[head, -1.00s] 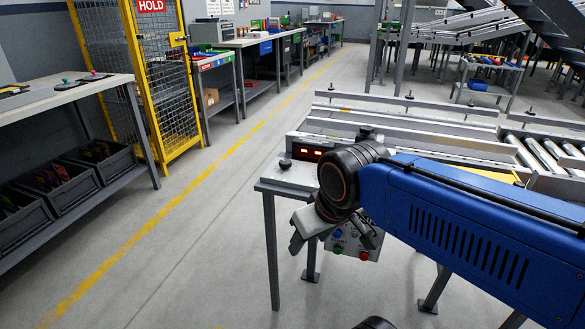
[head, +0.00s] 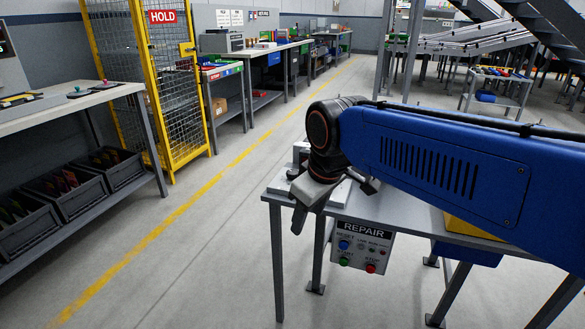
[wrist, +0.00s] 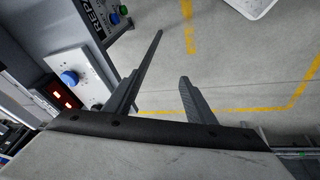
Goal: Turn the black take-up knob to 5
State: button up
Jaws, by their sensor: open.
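My gripper (head: 310,208) hangs at the near left corner of the grey bench, its fingers pointing down. In the wrist view its two grey fingers (wrist: 172,56) stand apart with only floor between them. A light plate (wrist: 92,93) lies left of the fingers. It carries a round blue knob (wrist: 70,77), beside a red-lit display (wrist: 63,95); nothing touches the knob. I cannot make out a black knob for certain in either current view. In the head view, my gripper and arm hide much of the plate (head: 280,185). No scale number is readable.
A REPAIR button box (head: 362,248) hangs under the bench's front edge. A yellow mesh cage (head: 160,80) and a bench with dark bins (head: 65,205) stand to the left. The floor (head: 215,220) between is clear.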

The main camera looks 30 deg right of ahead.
jog(key=w+d+r+n+g, duration=0.2)
jog(key=w+d+r+n, duration=0.2)
jog(key=w+r+n, duration=0.7)
notch_tip(320, 180, up, 3)
jog(key=n+g, duration=0.2)
jog(key=n, duration=0.3)
send_over(293, 172)
notch_tip(293, 172, down, 18)
jog(key=shift+w+r, duration=0.1)
jog(key=shift+r, duration=0.1)
jog(key=c, duration=1)
